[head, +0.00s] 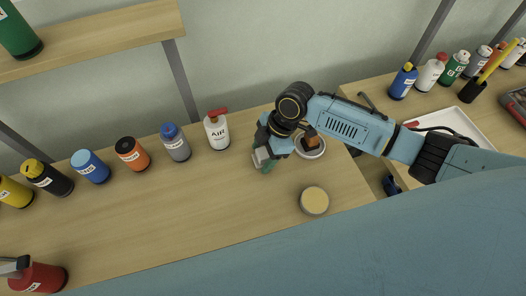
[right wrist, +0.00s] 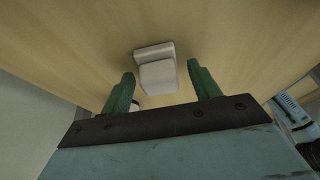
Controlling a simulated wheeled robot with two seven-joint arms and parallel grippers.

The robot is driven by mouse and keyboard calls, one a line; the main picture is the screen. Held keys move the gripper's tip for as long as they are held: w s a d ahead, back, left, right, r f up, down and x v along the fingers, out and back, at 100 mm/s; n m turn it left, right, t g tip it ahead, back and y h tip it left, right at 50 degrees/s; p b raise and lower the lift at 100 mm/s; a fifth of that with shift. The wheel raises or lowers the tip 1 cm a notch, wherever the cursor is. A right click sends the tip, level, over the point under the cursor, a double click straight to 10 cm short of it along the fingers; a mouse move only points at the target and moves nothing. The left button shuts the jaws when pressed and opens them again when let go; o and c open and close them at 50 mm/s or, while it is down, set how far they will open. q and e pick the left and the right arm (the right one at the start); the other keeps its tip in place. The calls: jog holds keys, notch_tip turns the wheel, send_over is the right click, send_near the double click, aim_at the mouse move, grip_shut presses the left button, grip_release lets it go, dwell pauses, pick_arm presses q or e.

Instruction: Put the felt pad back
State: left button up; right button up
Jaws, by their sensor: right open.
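A pale grey-white block (right wrist: 157,72), which may be the felt pad, lies on the wooden bench in the right wrist view. Part of it shows pale in the head view (head: 262,154) beside my gripper. My right gripper (head: 265,163) is open above the bench. In the right wrist view its green fingers (right wrist: 162,88) stand apart, with the block between and beyond them. I cannot see contact. A round white dish (head: 322,153) with a dark brown block (head: 311,142) is just right of the gripper, partly hidden by my arm.
A round tan-topped tin (head: 314,200) stands near the bench's front edge. A white bottle with a red top (head: 217,130) and several other bottles line the back. A white tray (head: 455,121) is on the right-hand bench, past a gap. The bench's middle is clear.

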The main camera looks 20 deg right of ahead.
jog(key=p+v, duration=0.1)
jog(key=v, duration=1.1)
jog(key=shift+r, duration=0.25)
